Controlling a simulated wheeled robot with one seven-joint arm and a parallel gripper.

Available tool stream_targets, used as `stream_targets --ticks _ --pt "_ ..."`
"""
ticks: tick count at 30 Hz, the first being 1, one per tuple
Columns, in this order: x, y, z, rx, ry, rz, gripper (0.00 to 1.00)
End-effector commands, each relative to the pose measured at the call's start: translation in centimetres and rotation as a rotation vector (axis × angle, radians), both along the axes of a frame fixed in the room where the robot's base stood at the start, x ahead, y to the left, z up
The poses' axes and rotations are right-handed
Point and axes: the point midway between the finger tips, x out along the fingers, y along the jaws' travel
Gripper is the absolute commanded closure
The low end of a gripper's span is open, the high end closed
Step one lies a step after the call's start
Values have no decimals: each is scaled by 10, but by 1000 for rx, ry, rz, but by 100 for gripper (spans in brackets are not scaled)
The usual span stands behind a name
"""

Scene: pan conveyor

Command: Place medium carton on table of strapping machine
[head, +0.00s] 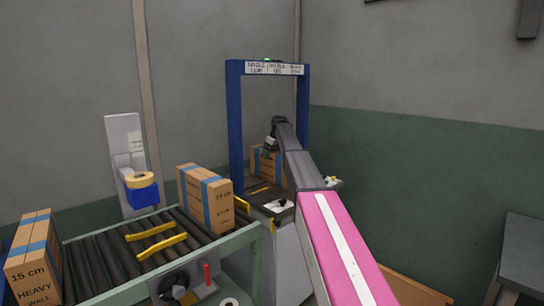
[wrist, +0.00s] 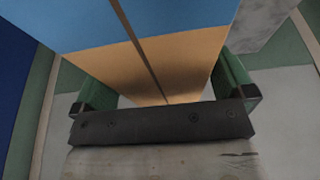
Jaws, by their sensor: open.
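A brown carton with blue tape (head: 264,166) stands upright on the table of the strapping machine (head: 258,195), inside its blue arch (head: 236,120). My gripper (head: 271,146) is at the top of this carton. In the wrist view, my gripper (wrist: 168,90) is open, its green fingers on either side of the carton (wrist: 175,55). Whether the fingers touch it is unclear. My arm hides part of the carton and table. I cannot tell from its marking whether it is the medium one.
Two more blue-taped cartons stand on the roller conveyor (head: 100,262): one at its right end (head: 206,198), one marked 15 cm (head: 34,262) at the left. Yellow guides (head: 155,238) lie between them. A grey table (head: 524,250) stands at the far right.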

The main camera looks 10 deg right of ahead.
Motion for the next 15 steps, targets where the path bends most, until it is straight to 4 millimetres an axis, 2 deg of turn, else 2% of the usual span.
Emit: stream_targets --ticks 9,15 --pt "-15 -11 61 0 -1 0 0" --pt "-22 -16 88 0 0 0 0"
